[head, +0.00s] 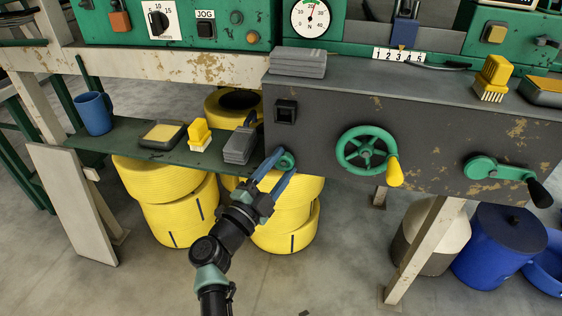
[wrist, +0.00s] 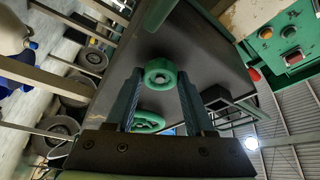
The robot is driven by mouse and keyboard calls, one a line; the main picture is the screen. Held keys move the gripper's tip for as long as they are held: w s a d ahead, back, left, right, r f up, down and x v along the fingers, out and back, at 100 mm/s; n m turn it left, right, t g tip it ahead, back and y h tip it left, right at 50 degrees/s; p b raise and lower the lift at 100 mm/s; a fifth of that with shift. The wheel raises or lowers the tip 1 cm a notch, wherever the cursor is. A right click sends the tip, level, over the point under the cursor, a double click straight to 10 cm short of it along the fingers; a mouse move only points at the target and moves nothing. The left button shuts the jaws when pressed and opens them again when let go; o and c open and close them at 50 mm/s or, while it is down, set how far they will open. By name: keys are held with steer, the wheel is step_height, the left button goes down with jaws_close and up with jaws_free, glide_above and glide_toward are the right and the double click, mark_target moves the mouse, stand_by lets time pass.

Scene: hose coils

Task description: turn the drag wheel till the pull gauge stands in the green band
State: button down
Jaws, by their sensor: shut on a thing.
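The drag wheel (head: 287,159), a small green knurled wheel, sits at the lower left of the grey machine front. In the wrist view the drag wheel (wrist: 160,75) is between the two blue fingers. My gripper (head: 280,164) is shut on its rim, and the fingers hide part of it; the wrist view shows the gripper (wrist: 161,88) from behind. The pull gauge (head: 311,18) is a white round dial marked N at the top of the head view. The green band is too small to make out surely.
A large green handwheel (head: 366,150) with a yellow handle and a crank (head: 490,168) with a black handle are to the right. A shelf (head: 100,140) with a blue mug (head: 94,113) is to the left. Yellow hose coils (head: 172,205) stand below.

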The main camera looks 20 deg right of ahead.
steer(key=m+g+y+p, duration=0.1)
steer(key=m+p, duration=0.1)
steer(key=m, duration=0.2)
steer(key=shift+r, duration=0.15)
steer(key=shift+m+g+p, duration=0.4)
steer(key=shift+m+p, duration=0.35)
steer(key=shift+m, duration=0.25)
steer(key=shift+c, duration=1.3)
jaws_free()
steer(key=shift+y, duration=0.3)
steer(key=shift+a, duration=0.1)
steer(key=p+v, duration=0.2)
steer(key=v, duration=1.1)
steer(key=shift+p, duration=0.3)
steer(key=shift+w, duration=0.1)
